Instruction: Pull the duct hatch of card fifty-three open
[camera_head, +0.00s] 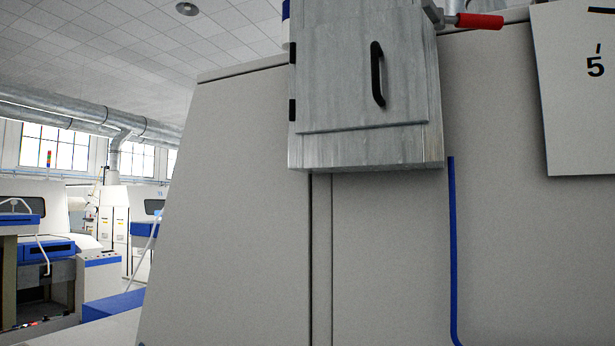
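A grey metal duct box (305,152) is mounted high on a large beige machine. Its hatch (335,85) is a flat grey panel on the front and looks shut. A black bow handle (377,74) stands upright on the hatch's right side. Black hinges (292,110) show on the hatch's left edge. The hatch's top runs out of the picture. A white sign (580,100) at the right edge shows a "5"; the rest of it is cut off. Neither of my grippers is in view.
A lever with a red grip (480,21) sticks out to the right above the handle. A blue pipe (453,250) runs down the beige machine front (230,210). Other machines with blue parts (100,260) stand at the far left.

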